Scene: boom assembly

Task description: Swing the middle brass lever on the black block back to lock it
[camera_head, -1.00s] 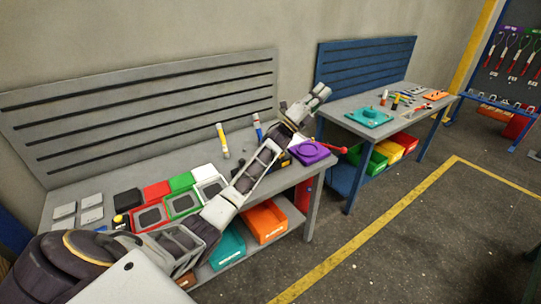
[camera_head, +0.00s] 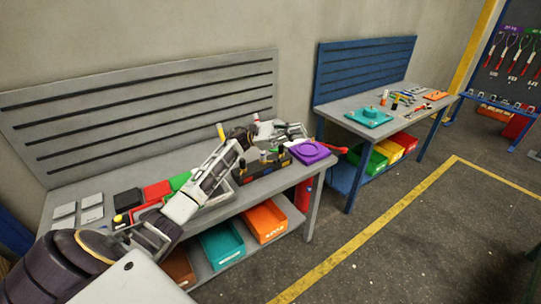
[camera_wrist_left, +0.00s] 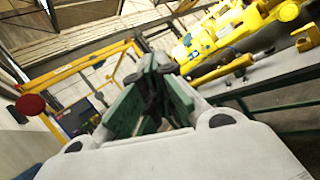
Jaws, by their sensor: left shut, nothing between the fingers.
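The black block (camera_head: 262,168) sits on the grey bench next to the purple fixture (camera_head: 312,152). Small upright pieces show on its top, but they are too small to tell the middle brass lever or its angle. My left gripper (camera_head: 301,132) is above and behind the block, pointing right, with its fingers closed and empty. In the left wrist view the green-padded fingers (camera_wrist_left: 152,105) are together with nothing between them. The wrist view does not clearly show the block or lever. My right gripper is out of view.
A red-tipped piece (camera_head: 340,150) sticks out beyond the purple fixture. A slotted grey panel (camera_head: 150,110) stands behind. A second bench (camera_head: 375,103) is at right.

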